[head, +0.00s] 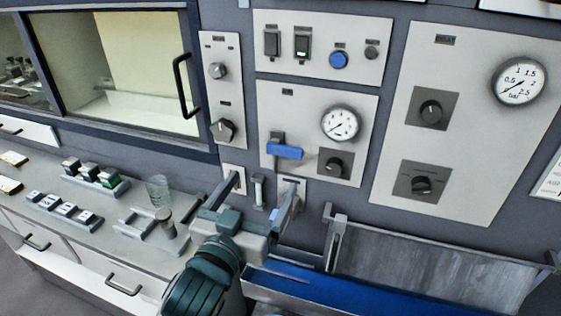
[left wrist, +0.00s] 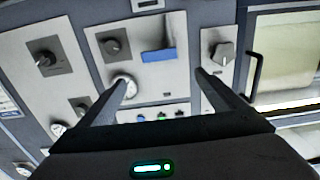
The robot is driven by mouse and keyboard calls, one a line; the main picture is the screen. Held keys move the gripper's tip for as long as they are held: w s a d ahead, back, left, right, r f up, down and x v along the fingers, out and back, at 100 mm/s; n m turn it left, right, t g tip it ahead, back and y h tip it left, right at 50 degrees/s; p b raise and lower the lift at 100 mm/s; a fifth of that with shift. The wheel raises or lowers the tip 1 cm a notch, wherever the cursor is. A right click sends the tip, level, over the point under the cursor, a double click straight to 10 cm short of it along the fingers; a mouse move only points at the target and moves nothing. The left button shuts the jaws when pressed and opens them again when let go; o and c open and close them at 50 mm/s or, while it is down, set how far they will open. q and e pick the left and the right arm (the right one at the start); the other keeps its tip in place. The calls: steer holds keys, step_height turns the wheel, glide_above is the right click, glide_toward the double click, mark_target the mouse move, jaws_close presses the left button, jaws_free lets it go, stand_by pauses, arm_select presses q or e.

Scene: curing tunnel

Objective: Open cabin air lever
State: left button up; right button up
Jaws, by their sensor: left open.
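The cabin air lever seems to be the blue-handled lever (head: 284,151) on the middle wall panel, below and left of a round gauge. Its blue handle lies roughly level, pointing right from a grey pivot. In the left wrist view the blue handle (left wrist: 158,55) shows beyond and between the fingertips. My left gripper (head: 262,184) is open and empty, below the lever and apart from it. Its two spread fingers also show in the left wrist view (left wrist: 165,80). My right gripper is not in view. Panel labels are too small to read.
A gauge (head: 341,124) and a black knob (head: 335,166) sit right of the lever. A switch panel (head: 320,70) is above. A windowed door with a black handle (head: 182,86) is left. A bench (head: 100,222) with small blocks and a glass, and a blue belt (head: 350,296), lie below.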

mark_target(283, 148)
arm_select(q)
steer(key=p+x, duration=0.2)
steer(key=x, duration=1.1)
steer(key=shift+p, duration=0.4)
steer(key=c, duration=1.5)
